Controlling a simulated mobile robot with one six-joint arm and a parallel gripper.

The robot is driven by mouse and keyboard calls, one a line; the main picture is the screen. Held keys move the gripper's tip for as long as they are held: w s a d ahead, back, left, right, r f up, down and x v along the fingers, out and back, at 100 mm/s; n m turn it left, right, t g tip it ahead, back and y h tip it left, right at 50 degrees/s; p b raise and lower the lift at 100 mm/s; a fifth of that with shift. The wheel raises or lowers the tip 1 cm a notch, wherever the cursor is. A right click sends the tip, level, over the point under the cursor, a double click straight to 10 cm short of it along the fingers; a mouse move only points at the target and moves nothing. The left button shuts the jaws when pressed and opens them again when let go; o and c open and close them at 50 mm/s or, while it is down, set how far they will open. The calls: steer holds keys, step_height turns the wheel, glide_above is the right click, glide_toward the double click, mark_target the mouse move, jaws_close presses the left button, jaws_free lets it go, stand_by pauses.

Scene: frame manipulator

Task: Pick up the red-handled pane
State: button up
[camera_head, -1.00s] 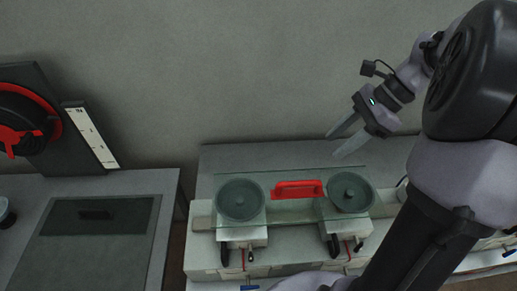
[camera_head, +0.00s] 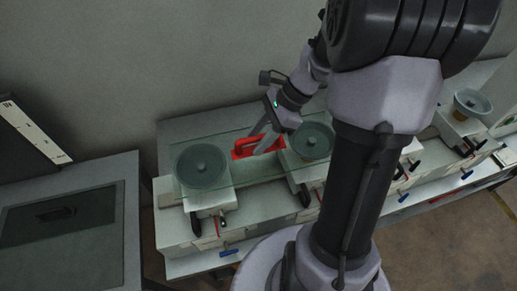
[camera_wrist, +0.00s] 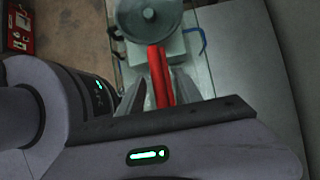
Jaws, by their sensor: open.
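The pane (camera_head: 243,176) is a clear glass sheet lying flat over the pale fixture in the head view. Its red handle (camera_head: 238,153) stands up near the middle. My gripper (camera_head: 264,146) is at the handle, partly covering its right end. In the wrist view the red handle (camera_wrist: 158,72) runs between the two fingers of my gripper (camera_wrist: 158,88), which are open around it. I cannot tell whether either finger touches it. The handle's near end is hidden by my gripper body.
Two round grey-green discs, left (camera_head: 202,168) and right (camera_head: 312,141), flank the handle on white clamp blocks. Another disc (camera_head: 472,103) stands at the far right. A grey bench (camera_head: 75,255) with a dark panel (camera_head: 60,218) is at the left. The wall is close behind the fixture.

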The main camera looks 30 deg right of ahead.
jaws_close()
steer(key=shift+r, duration=0.1)
stand_by(1.2)
